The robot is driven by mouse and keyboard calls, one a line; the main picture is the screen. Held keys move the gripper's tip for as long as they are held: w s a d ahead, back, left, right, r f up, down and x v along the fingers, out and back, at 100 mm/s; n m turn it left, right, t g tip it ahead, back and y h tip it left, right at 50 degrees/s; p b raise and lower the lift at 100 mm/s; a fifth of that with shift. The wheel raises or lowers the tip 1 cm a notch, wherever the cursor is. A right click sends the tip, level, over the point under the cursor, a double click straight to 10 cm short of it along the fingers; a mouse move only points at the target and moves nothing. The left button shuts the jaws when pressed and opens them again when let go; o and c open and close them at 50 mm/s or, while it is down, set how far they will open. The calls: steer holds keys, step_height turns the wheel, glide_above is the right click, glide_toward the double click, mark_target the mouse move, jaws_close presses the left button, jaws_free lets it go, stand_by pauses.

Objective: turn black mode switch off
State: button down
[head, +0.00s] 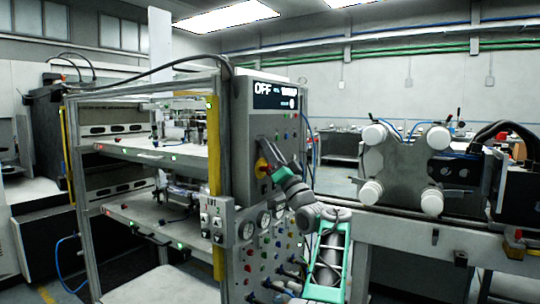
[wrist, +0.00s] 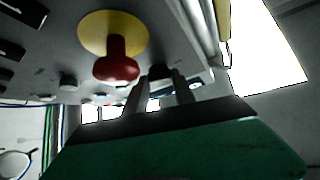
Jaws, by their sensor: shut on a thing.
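The grey control panel (head: 240,150) fills the middle of the head view. Its display (head: 276,95) reads "OFF" at the left. My gripper (head: 266,146) is at the panel face, below the display. In the wrist view, the fingers of my gripper (wrist: 160,88) are at the panel, closed on a small dark part, the black mode switch (wrist: 158,71). The switch is mostly hidden by the fingers, and its angle cannot be told. A red button on a yellow disc (wrist: 114,36) is right beside the fingers; it also shows in the head view (head: 261,168).
Several gauges, buttons and knobs (head: 265,219) cover the lower panel. A small switch box (head: 217,222) juts out at its left. A framed rack with shelves (head: 150,150) stands left. A machine with white rollers (head: 405,165) stands right.

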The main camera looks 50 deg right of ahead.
stand_by(0.3)
steer(key=c, duration=1)
jaws_free()
steer(key=shift+c, duration=0.2)
steer(key=b+v, duration=0.2)
steer(key=v, duration=0.5)
steer(key=shift+s+f, duration=0.25)
steer(key=shift+s, duration=0.05)
